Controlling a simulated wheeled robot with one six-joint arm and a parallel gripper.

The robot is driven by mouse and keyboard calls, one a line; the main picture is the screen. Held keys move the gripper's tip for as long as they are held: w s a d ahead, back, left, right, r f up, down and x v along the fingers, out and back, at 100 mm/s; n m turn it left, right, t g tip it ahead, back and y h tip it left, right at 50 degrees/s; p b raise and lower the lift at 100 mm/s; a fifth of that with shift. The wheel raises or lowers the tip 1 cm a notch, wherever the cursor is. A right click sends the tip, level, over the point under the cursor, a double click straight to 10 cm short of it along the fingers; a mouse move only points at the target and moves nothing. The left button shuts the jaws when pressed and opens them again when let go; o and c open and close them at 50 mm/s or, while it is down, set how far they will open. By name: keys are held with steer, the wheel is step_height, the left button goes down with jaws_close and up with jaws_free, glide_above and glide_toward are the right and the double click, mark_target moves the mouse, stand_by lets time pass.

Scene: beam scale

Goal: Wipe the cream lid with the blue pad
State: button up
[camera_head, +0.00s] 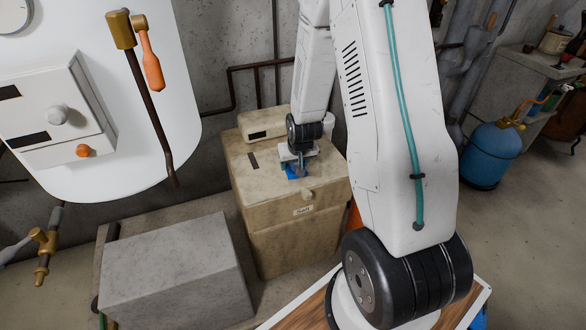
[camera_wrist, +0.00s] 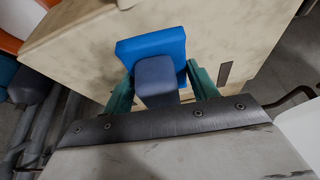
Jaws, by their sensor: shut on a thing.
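The cream lid (camera_head: 256,182) is the flat, slightly stained top of a cream box against the wall. It also fills much of the wrist view (camera_wrist: 222,35). The blue pad (camera_wrist: 152,46) has a grey-blue block handle on its back. My gripper (camera_wrist: 161,80) is shut on this handle, with one teal finger on each side. In the head view my gripper (camera_head: 298,158) points down over the middle of the lid, with the blue pad (camera_head: 295,173) beneath it at the lid surface. I cannot tell whether the pad touches the lid. The lid under the pad is hidden.
A cream unit (camera_head: 262,124) stands at the lid's back edge. A dark strip (camera_head: 253,159) lies on the lid's left part, and a pale knob (camera_head: 308,195) is at the front. A grey block (camera_head: 172,272) stands at front left. A blue gas bottle (camera_head: 490,155) stands at right.

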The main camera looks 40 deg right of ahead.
steer(key=shift+r, duration=2.25)
steer(key=shift+w+a, duration=0.1)
steer(key=shift+a, duration=0.05)
